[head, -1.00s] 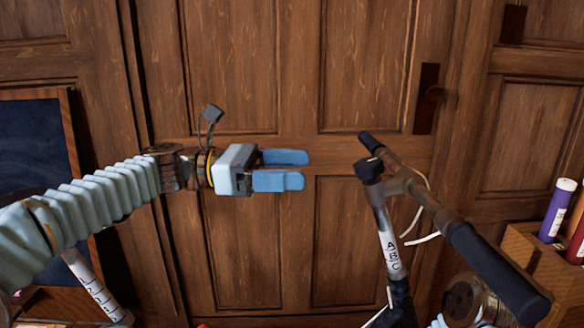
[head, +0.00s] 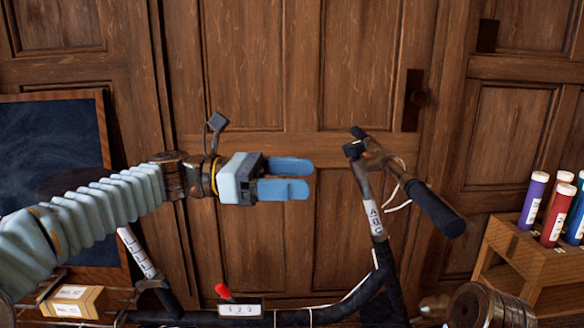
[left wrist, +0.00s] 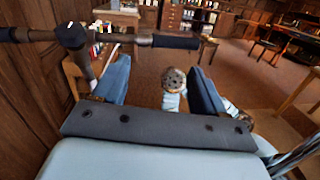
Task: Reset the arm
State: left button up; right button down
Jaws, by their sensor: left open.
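My left gripper (head: 287,178) comes in from the left in the head view, at the end of a pale ribbed arm. Its two blue fingers point right, apart, with nothing between them. It hangs in front of the wooden door, left of the bar with dark grips (head: 435,208). In the left wrist view the fingers (left wrist: 158,88) stand wide apart, and a round brown perforated end of a pale ribbed part shows beyond them. A brown metal joint at the lower right of the head view may be my right arm; its gripper fingers are not seen.
The handlebar-like frame, with a tube marked ABC (head: 374,218), stands just right of the left gripper. A wooden rack (head: 540,258) holds several coloured tubes at the right. A dark framed board (head: 55,140) and a small yellow box (head: 73,301) are at the left.

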pick_arm(q)
jog(key=w+f+n+t+y, duration=0.1)
jog(key=w+f+t+y, duration=0.15)
jog(key=f, duration=0.95)
jog(key=w+f+n+t+y, duration=0.15)
jog(key=w+f, duration=0.25)
jog(key=f, duration=0.7)
jog(key=s+a+f+m+y, duration=0.1)
jog(key=a+f+m+y, duration=0.1)
jog(key=f, duration=0.8)
jog(key=s+a+f+m+y, duration=0.1)
jog(key=f+y, duration=0.2)
jog(key=f, duration=0.7)
jog(key=s+a+f+m+g+y, duration=0.1)
jog(key=s+a+f+m+y, duration=0.15)
jog(key=s+f, duration=0.4)
jog(key=s+a+f+m+y, duration=0.1)
jog(key=s+a+f+m, duration=0.2)
jog(key=f, duration=0.7)
jog(key=s+a+f+m+y, duration=0.1)
jog(key=s+a+f+m, duration=0.1)
jog(key=s+f+m, duration=0.5)
jog(key=s+m, duration=0.1)
jog(key=s, duration=0.4)
jog(key=shift+a+f, duration=0.15)
jog(key=shift+f, duration=0.15)
